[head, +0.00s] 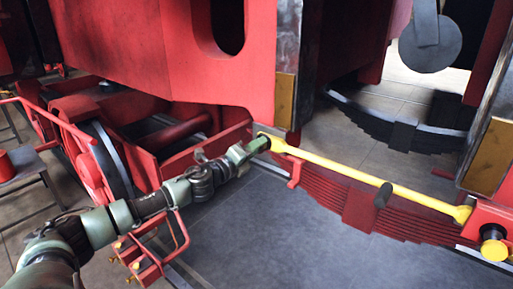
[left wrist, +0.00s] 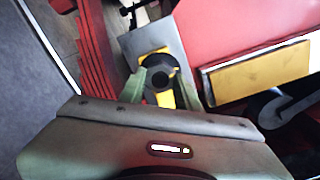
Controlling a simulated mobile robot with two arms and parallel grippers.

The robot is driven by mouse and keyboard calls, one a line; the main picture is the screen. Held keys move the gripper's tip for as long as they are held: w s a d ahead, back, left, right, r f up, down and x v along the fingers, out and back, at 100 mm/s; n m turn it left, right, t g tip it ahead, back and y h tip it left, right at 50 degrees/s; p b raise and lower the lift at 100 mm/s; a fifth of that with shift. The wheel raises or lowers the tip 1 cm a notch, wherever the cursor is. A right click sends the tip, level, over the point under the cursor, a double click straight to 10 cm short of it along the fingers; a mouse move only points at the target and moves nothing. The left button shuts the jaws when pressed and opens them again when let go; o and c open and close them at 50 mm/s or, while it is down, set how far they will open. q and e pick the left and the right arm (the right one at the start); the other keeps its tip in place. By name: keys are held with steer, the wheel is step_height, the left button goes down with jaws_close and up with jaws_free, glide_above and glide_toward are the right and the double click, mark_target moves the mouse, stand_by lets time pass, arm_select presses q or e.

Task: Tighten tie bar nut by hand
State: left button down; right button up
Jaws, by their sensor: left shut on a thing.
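The yellow tie bar (head: 330,165) runs slantwise from my left gripper down to a red bracket at the right. My left gripper (head: 260,143) is at the bar's left end, and its fingers hide most of what they hold there. In the left wrist view the two green fingertips (left wrist: 160,88) are closed on either side of a dark round nut (left wrist: 159,64) with a darker centre. Yellow of the bar end shows behind the nut. My right gripper is not in view.
A red leaf spring (head: 325,192) lies beneath the bar. A yellow round end (head: 493,249) sits at the red bracket on the right. Red frame plates (head: 215,60) rise above my left gripper. The grey floor (head: 290,240) in front is clear.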

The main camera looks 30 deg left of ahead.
arm_select(q)
steer(key=shift+f, duration=0.15)
steer(key=c, duration=1.1)
jaws_free()
steer(key=shift+o, duration=0.5)
steer(key=shift+s, duration=0.1)
steer(key=s+b, duration=0.5)
steer(key=s, duration=0.2)
steer(key=shift+s+a+b, duration=0.3)
steer(key=shift+s+b, duration=0.05)
